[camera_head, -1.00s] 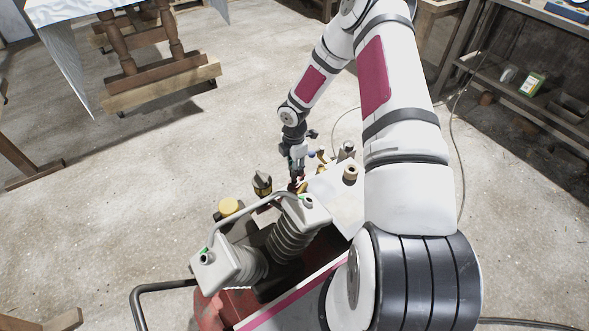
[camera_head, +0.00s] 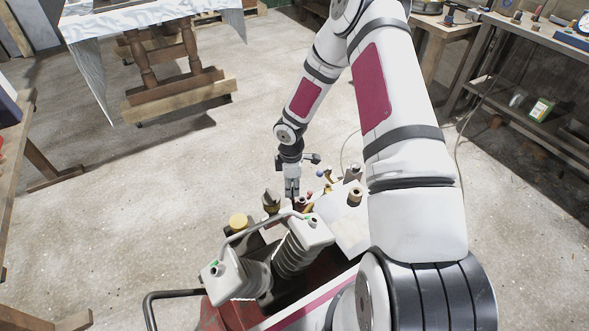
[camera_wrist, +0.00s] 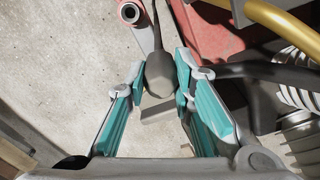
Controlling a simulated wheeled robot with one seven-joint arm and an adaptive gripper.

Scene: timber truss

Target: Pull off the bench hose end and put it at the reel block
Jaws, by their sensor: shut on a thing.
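My gripper (camera_head: 292,194) points down just behind the grey ribbed unit, over a cluster of small tools. In the wrist view my gripper (camera_wrist: 160,88) has its teal-padded fingers closed on both sides of a dark grey, rounded thing (camera_wrist: 160,73) with a thin dark stem. I cannot tell whether this is the hose end. A workbench (camera_head: 477,90) stands at the upper right. A thin pale hose or cable (camera_head: 459,150) runs down beside it to the floor. I cannot make out the reel block.
The grey ribbed unit (camera_head: 291,250) with a tubular handle stands close to my gripper. A yellow-capped thing (camera_head: 238,221) and a brown roll (camera_head: 355,195) are near it. The concrete floor between is clear.

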